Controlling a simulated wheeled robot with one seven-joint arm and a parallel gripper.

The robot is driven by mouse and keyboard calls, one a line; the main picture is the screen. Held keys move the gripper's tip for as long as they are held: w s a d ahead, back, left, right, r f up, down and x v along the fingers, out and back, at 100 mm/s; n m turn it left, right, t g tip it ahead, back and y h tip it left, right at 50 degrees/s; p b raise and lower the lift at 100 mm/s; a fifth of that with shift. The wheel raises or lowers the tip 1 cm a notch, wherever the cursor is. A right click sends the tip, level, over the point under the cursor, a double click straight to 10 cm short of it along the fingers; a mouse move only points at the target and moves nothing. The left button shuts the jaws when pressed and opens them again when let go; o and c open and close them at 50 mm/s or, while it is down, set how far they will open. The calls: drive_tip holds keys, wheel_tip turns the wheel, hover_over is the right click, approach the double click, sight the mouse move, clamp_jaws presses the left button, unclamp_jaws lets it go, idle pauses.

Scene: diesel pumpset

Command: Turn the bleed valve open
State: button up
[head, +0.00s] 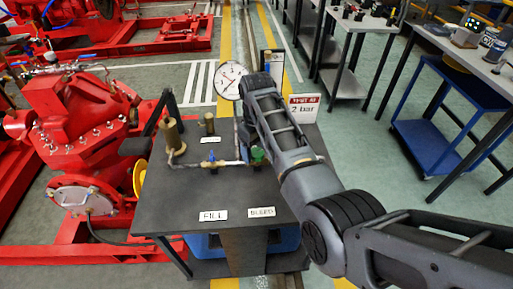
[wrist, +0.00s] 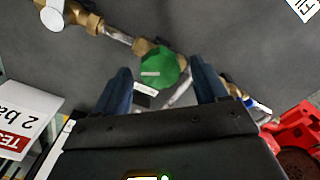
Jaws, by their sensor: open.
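The bleed valve is a green round knob (head: 258,156) on a brass pipe fitting, at the right of the dark bench top behind the BLEED label (head: 261,212). In the wrist view the green knob (wrist: 159,68) lies just beyond and between the two fingertips. My gripper (wrist: 160,78) is open, with one dark blue finger on each side of the knob's near edge. I cannot tell whether either finger touches it. In the head view my arm hides the gripper's fingers. A blue valve (head: 212,157) sits left of the green one on the same pipe.
A dial gauge (head: 230,79) stands at the bench's back. A red and white TEST AT 2 bar sign (head: 304,108) stands right of my arm. A brass cylinder (head: 171,135) rises at the left. The bench top's front, around the FILL label (head: 213,215), is clear. A red pump (head: 75,125) stands left.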

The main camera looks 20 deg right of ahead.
sight(257, 152)
drive_tip(key=shift+r+b, duration=0.45)
drive_tip(key=shift+r, duration=3.45)
